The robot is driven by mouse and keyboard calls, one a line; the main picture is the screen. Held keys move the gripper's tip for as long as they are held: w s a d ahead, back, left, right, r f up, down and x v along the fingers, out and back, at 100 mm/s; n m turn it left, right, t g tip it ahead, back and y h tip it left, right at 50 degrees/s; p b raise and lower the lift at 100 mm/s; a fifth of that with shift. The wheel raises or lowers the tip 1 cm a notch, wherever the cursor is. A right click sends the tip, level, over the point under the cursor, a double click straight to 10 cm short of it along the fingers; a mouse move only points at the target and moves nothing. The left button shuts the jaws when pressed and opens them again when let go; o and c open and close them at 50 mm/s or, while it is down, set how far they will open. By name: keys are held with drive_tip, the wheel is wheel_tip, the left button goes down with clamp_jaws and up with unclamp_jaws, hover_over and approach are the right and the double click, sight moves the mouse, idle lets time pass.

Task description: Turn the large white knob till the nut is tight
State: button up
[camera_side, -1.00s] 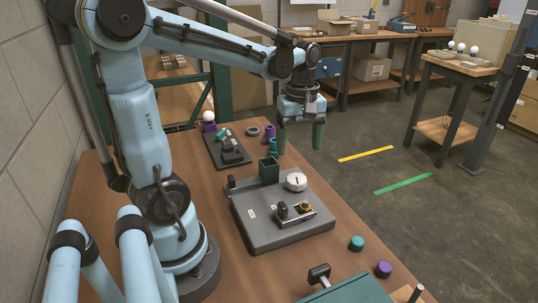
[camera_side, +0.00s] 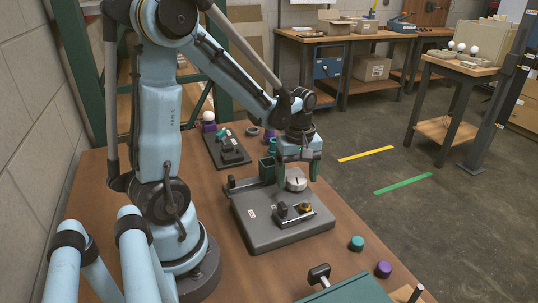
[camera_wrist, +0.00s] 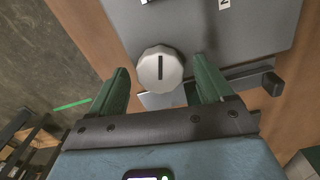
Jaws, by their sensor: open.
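The large white knob (camera_side: 296,180) sits on the back right part of the grey base plate (camera_side: 262,229). In the wrist view the knob (camera_wrist: 160,69) shows a dark line on its top, running nearly up and down. My gripper (camera_side: 297,176) is open and points down above the knob. In the wrist view its two green fingers (camera_wrist: 163,77) stand apart on either side of the knob, their tips near its lower half. I cannot tell whether they touch it. A small yellow nut-like part (camera_side: 305,207) sits in a dark fixture on the plate's front right.
A black lever (camera_wrist: 272,84) lies near the plate's edge. A teal cap (camera_side: 357,243) and a purple cap (camera_side: 383,269) stand at the table's right edge.

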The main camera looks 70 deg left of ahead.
drive_tip(key=c, duration=1)
drive_tip(key=shift+c, duration=0.2)
drive_tip(key=shift+m, duration=0.3)
drive_tip(key=m, duration=0.4)
drive_tip(key=shift+m, duration=0.3)
drive_tip(key=m, duration=0.9)
drive_tip(key=shift+m, duration=2.2)
